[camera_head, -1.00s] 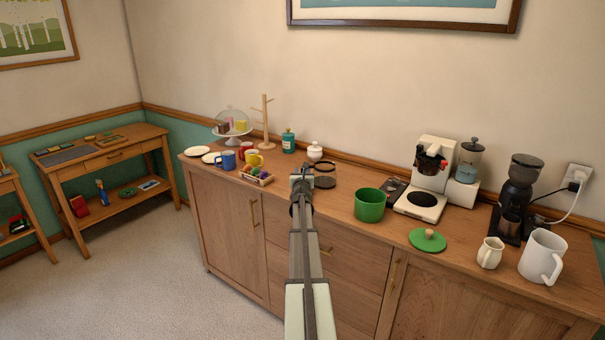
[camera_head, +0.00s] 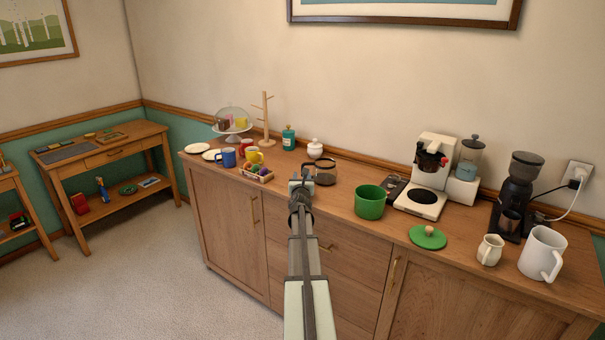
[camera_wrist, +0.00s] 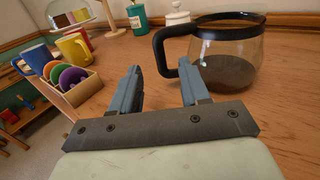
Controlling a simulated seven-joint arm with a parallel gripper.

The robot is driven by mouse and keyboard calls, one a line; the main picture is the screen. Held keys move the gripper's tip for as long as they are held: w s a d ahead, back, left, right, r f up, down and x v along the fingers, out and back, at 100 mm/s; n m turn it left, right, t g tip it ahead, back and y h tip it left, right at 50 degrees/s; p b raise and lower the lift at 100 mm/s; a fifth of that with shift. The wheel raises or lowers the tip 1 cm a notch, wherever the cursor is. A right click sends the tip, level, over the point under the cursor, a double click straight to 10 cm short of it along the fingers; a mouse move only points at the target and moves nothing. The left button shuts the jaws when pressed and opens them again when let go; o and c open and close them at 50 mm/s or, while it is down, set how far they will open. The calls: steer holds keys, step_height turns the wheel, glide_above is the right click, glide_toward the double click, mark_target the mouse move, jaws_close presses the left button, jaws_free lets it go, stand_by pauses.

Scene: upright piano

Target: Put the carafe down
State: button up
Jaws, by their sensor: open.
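The glass carafe (camera_head: 325,172) stands upright on the wooden sideboard, with dark liquid in its lower part. In the wrist view the carafe (camera_wrist: 228,60) has a black rim band and a black handle (camera_wrist: 165,48) that points left, toward my gripper. My gripper (camera_wrist: 158,88) is open, its two blue-grey fingers apart with only bare wood between them. The handle is just beyond the right finger, outside the jaws as far as I can tell. In the head view my gripper (camera_head: 300,184) is at the front left of the carafe.
A small wooden crate (camera_wrist: 76,95) of colourful items and several mugs stand to the left. A green pot (camera_head: 369,203) and a coffee maker (camera_head: 428,180) stand to the right. A teal jar (camera_head: 288,138) and white sugar bowl (camera_head: 314,149) are behind.

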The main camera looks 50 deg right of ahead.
steer(key=v, duration=0.4)
steer(key=shift+a, duration=0.1)
stand_by(0.4)
